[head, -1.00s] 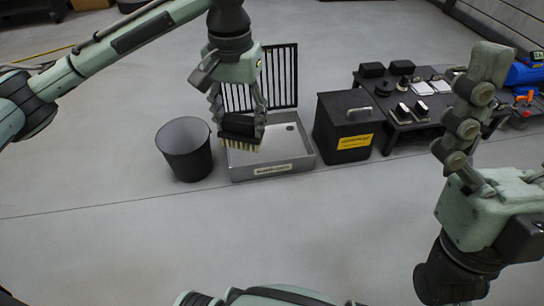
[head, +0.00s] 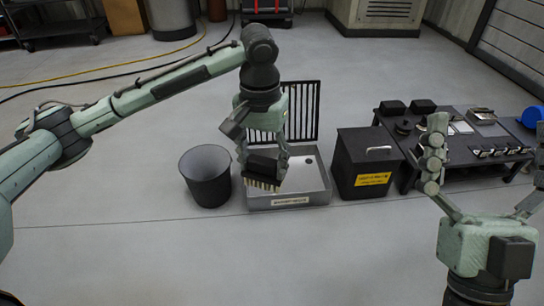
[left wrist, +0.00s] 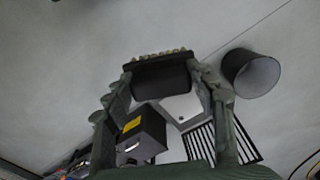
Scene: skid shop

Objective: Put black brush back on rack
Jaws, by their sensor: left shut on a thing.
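The black brush (head: 263,163) has a dark block body and pale bristles that point down. My left gripper (head: 264,172) is shut on it and holds it in the air, in front of the black slatted rack (head: 302,112). In the left wrist view the brush (left wrist: 162,78) sits between the two fingers, its bristles facing away from the palm. The rack stands upright at the back of a grey tray (head: 312,185); it also shows in the left wrist view (left wrist: 207,143). The brush and left arm hide part of both. My right gripper (head: 484,165) is open and empty at the right.
A dark bin (head: 206,180) stands left of the tray. A lidded black box (head: 366,150) with a yellow label stands right of it. A low black table (head: 455,138) at the right holds several small parts. The floor in front is clear.

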